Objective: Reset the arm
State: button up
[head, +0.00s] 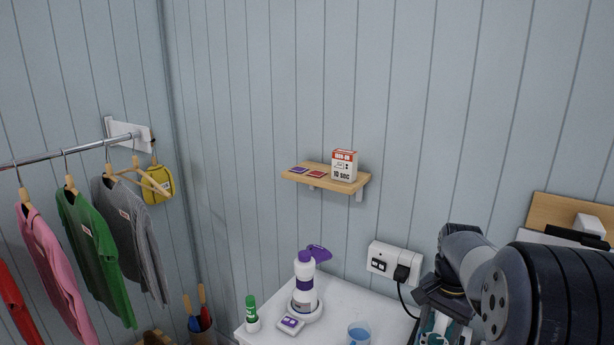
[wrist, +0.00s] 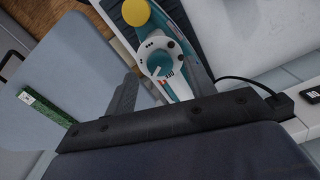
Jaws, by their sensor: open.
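My arm (head: 520,290) reaches in from the right in the head view, bent over the right part of the white top. My gripper (wrist: 160,68) is open in the wrist view, with one dark finger at the left and one at the right. A teal and white appliance (wrist: 162,62) with a round dial and a yellow cap shows beyond and between the fingers. I cannot tell whether the fingers touch it. In the head view my arm hides most of that area, and only a bit of teal (head: 436,328) shows below it.
A white bottle with a purple cap (head: 304,285), a green-capped tube (head: 251,312) and a blue cup (head: 359,334) stand on the white top (head: 335,290). A wall socket (head: 394,262) with a plugged cord is close to my arm. A shelf (head: 352,184) holds a box. Clothes hang left.

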notch_tip(320, 180, down, 2)
jog(key=shift+f, duration=0.15)
dwell(0.6)
